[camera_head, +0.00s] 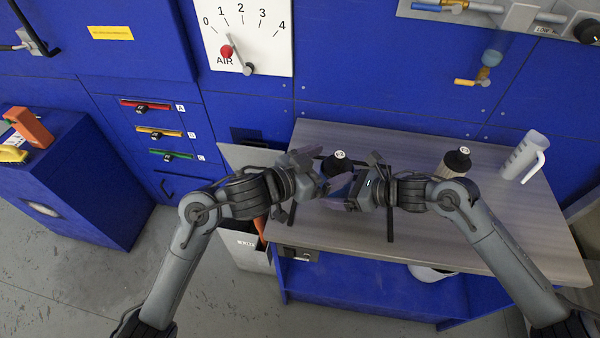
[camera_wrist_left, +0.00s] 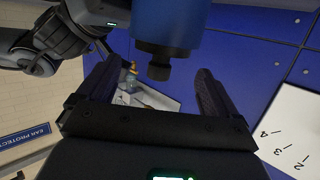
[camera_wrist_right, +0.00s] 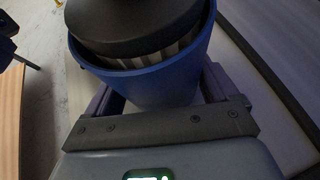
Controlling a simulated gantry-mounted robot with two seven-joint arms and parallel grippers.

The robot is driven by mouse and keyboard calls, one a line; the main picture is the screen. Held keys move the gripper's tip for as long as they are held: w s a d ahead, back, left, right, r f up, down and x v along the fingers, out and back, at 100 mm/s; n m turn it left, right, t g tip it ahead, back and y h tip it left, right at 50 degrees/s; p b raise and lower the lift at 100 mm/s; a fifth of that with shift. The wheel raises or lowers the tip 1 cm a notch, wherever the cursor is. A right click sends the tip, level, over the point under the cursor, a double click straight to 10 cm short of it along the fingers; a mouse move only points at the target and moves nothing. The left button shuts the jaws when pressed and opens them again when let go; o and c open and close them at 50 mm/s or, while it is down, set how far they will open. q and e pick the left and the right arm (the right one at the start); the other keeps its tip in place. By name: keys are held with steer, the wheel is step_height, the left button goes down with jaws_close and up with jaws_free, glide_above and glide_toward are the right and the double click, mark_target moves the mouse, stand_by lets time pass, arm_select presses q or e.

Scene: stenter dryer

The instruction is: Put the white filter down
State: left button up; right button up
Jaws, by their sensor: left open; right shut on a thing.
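My right gripper (camera_head: 350,190) is shut on a blue bowl (camera_wrist_right: 150,85). The bowl holds a pleated filter (camera_wrist_right: 160,60) with a black cap (camera_wrist_right: 130,22) rising above the rim. This cap (camera_head: 340,160) has a white tag in the head view. My left gripper (camera_head: 312,178) is open close to the bowl's other side; in its wrist view the bowl (camera_wrist_left: 175,18) and cap show between and beyond the fingers. Contact there cannot be told. A second pale, pleated filter (camera_head: 451,168) with a tagged black cap stands on the table, partly behind my right arm.
The grey table (camera_head: 500,235) has dark bars near the grippers. A whitish jug (camera_head: 525,156) stands at its right end. The blue panel with a gauge (camera_head: 245,35) rises behind. The table's middle right is mostly free.

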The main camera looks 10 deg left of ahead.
arm_select(q)
steer(key=v, duration=0.8)
steer(key=shift+s+a, duration=0.2)
steer(key=shift+s, duration=0.1)
arm_select(e)
steer(key=o, duration=0.6)
steer(key=shift+c, duration=0.2)
steer(key=shift+d, duration=0.1)
